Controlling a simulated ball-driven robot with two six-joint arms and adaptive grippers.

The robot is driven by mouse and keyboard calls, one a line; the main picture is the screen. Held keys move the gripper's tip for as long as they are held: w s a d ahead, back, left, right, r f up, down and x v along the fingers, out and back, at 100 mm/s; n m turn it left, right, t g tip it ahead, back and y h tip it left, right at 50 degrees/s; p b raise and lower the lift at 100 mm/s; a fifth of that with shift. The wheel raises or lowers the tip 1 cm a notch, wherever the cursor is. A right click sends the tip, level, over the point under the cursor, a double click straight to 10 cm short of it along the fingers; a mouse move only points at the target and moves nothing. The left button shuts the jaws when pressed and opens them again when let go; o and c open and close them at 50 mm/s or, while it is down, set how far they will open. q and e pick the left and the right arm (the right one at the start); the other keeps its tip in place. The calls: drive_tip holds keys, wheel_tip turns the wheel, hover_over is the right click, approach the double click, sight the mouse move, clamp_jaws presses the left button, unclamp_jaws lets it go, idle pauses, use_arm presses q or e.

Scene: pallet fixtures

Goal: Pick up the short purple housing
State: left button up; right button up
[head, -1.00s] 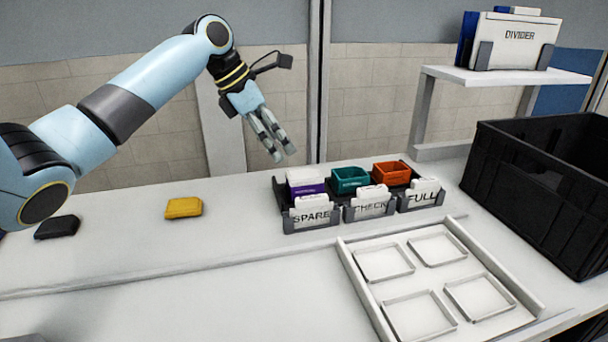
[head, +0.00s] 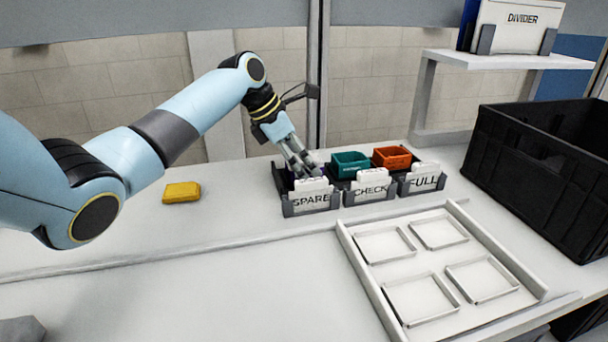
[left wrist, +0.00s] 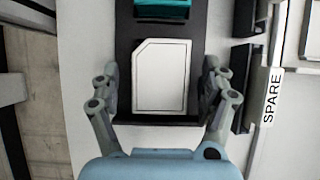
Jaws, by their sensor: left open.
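The short purple housing has a white top with one cut corner, seen from above in the left wrist view (left wrist: 160,75). It sits in the leftmost place of the dark rack (head: 281,180), behind the SPARE card (head: 311,200). In the head view my gripper hides nearly all of it. My left gripper (head: 303,168) points down over it, open. In the left wrist view its fingers (left wrist: 164,95) stand apart on either side of the housing, with no clear grip on it.
A teal housing (head: 350,165) and an orange housing (head: 391,158) sit to the right in the rack, behind CHECK and FULL cards. A yellow piece (head: 181,192) lies left on the table. A pale tray (head: 362,275) lies in front; a black crate (head: 545,185) stands right.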

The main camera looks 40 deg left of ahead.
use_arm(q)
drive_tip(key=shift+c, duration=1.2)
drive_tip(key=c, duration=0.9)
drive_tip(key=shift+c, duration=0.8)
drive_tip(key=shift+r, duration=0.1)
